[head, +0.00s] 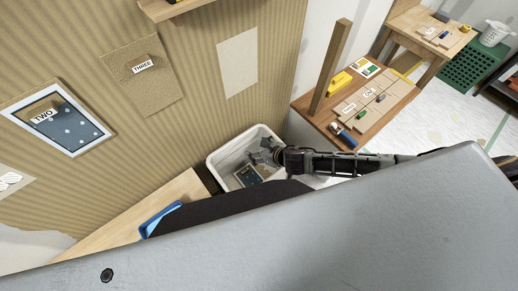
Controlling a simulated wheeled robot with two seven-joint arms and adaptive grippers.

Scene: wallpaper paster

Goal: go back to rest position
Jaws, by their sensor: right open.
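My right gripper (264,152) is open, over the white bin (216,160) at the foot of the wall, with its arm reaching in from the right. A dark blue piece with light spots (247,176) lies in the bin below the gripper, apart from the fingers as far as I can see. My left gripper does not show. A large grey panel of my own body covers the bottom of the view and hides what is under it.
A wooden table (345,121) with a post (330,66), boards and small tools stands at the right. A striped wall (205,60) holds a framed spotted panel (70,125) and a THREE patch (140,75). A wooden surface with a blue item (160,219) lies lower left. White floor shows right.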

